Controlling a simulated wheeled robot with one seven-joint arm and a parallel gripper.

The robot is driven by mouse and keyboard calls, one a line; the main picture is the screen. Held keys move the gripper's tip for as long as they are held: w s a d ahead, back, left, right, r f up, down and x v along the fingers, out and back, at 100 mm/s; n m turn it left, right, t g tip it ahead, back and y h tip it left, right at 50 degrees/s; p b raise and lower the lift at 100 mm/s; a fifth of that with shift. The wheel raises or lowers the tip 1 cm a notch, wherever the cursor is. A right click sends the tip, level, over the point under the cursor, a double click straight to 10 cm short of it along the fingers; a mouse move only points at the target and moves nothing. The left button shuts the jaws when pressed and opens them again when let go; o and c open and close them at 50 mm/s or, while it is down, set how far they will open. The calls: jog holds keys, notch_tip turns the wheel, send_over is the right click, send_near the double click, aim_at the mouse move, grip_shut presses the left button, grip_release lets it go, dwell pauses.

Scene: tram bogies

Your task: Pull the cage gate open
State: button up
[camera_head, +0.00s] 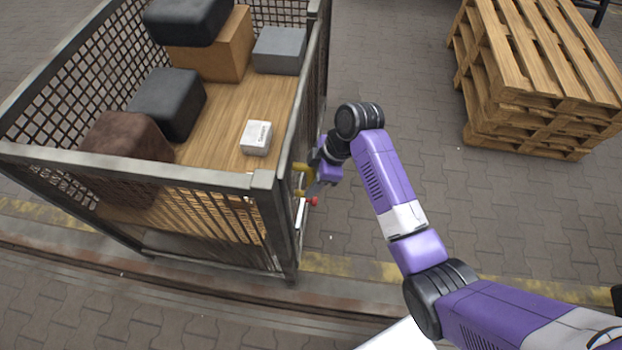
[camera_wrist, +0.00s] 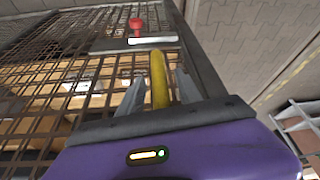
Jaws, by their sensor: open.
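The cage gate is the mesh side on the right of a metal cage, seen nearly edge-on in the head view, and its mesh (camera_wrist: 40,100) fills the left of the wrist view. It looks closed, flush with the corner posts. A yellow handle (camera_wrist: 159,78) stands out from the gate; it also shows in the head view (camera_head: 299,168), partly hidden by my gripper. My gripper (camera_head: 313,186) is at the handle. In the wrist view its two grey fingers are apart, with the handle between them. I cannot tell whether either finger touches it.
A red knob (camera_head: 312,201) sits by the handle. The cage holds dark bags, a cardboard box, a grey box (camera_head: 280,50) and a small white box (camera_head: 256,137). Stacked wooden pallets (camera_head: 540,60) stand at the right. Paving between cage and pallets is clear. A rail groove runs in front.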

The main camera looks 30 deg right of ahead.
grip_shut()
dwell(1.4)
